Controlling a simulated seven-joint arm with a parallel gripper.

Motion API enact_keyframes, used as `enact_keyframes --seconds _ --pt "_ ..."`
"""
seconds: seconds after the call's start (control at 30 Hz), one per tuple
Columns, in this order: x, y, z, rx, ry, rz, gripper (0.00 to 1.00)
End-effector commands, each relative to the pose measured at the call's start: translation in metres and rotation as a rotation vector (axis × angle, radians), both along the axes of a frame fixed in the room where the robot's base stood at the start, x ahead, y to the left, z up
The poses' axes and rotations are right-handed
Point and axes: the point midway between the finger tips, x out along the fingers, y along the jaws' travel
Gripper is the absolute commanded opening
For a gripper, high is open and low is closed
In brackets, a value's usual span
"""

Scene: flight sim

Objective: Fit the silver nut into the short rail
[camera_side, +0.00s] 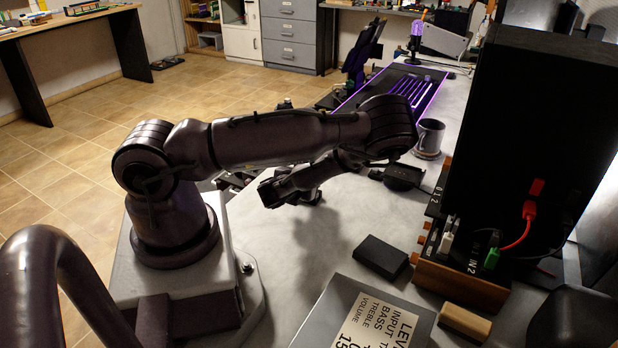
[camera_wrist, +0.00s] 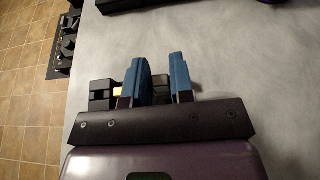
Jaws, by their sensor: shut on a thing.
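My gripper (camera_wrist: 157,75) shows in the wrist view with two blue fingers, a narrow gap between them. A small dark grey piece (camera_wrist: 160,88) sits in that gap, and the fingers are shut on it; I take it to be the silver nut, mostly hidden. A black slotted block (camera_wrist: 100,95) with a pale yellow part shows just left of the left finger. I cannot tell whether it is the short rail or whether it touches the held piece. In the side view my arm hides the fingertips and the work.
A black box (camera_side: 381,257) and a grey labelled panel (camera_side: 365,318) lie on the pale table. A mug (camera_side: 429,138) stands farther back, near a black device (camera_side: 404,177). A tall black cabinet (camera_side: 540,150) with cables stands at right. Clear tabletop (camera_wrist: 250,80) shows right of my fingers.

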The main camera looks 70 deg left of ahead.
Motion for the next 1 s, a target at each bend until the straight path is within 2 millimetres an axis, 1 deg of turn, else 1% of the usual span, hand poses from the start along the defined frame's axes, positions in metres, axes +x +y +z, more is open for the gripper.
enact_keyframes --seconds 0.27,1.0 --pt "0.000 0.000 -0.001 -0.001 -0.001 0.000 0.00" --pt "0.001 0.000 -0.016 0.000 0.000 -0.001 0.00"
